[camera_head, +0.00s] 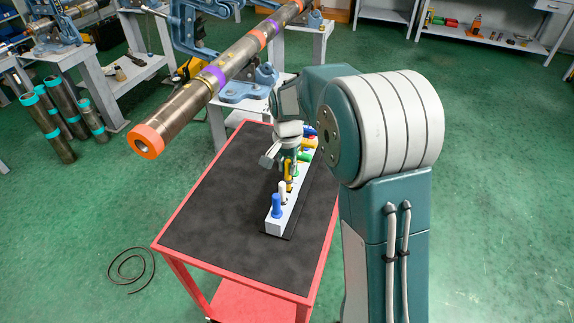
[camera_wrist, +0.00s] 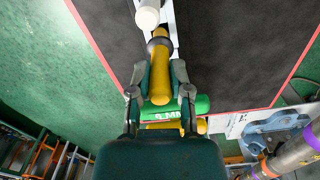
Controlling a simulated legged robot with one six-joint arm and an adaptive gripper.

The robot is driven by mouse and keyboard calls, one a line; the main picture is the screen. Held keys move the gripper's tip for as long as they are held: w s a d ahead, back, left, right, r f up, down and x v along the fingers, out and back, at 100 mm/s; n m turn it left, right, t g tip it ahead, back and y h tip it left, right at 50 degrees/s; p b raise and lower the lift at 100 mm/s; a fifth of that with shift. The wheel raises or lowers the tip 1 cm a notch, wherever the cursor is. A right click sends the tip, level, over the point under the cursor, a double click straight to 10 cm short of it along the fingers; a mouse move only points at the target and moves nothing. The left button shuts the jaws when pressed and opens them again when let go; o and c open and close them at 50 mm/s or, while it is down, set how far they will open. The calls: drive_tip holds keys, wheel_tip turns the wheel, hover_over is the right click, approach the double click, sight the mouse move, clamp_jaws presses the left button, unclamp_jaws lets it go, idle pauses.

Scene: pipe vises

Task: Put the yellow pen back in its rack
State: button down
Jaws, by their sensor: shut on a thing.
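The yellow pen (camera_wrist: 160,75) is between my gripper's two fingers in the wrist view, with its grey collar pointing to the top of the picture. My gripper (camera_wrist: 160,92) is shut on it. In the head view the yellow pen (camera_head: 288,173) stands roughly upright over the white rack (camera_head: 276,226), behind the white pen. My gripper (camera_head: 289,155) is above the rack there, partly hidden by my arm. I cannot tell whether the pen's lower end is inside a rack slot.
The rack's near end holds a blue pen (camera_head: 277,205) and a white pen (camera_head: 283,188). A green pen (camera_wrist: 187,106) lies close beyond my fingers. The rack stands on a red cart (camera_head: 205,210) with a black top, clear on its left.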

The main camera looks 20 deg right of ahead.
sight(287, 179)
drive_tip(key=shift+f, duration=1.95)
idle(1.8)
drive_tip(key=shift+c, duration=2.4)
unclamp_jaws()
drive_tip(key=shift+r, duration=0.1)
wheel_tip(287, 179, up, 11)
drive_tip(key=shift+f, duration=0.1)
drive_tip(key=shift+r, duration=0.45)
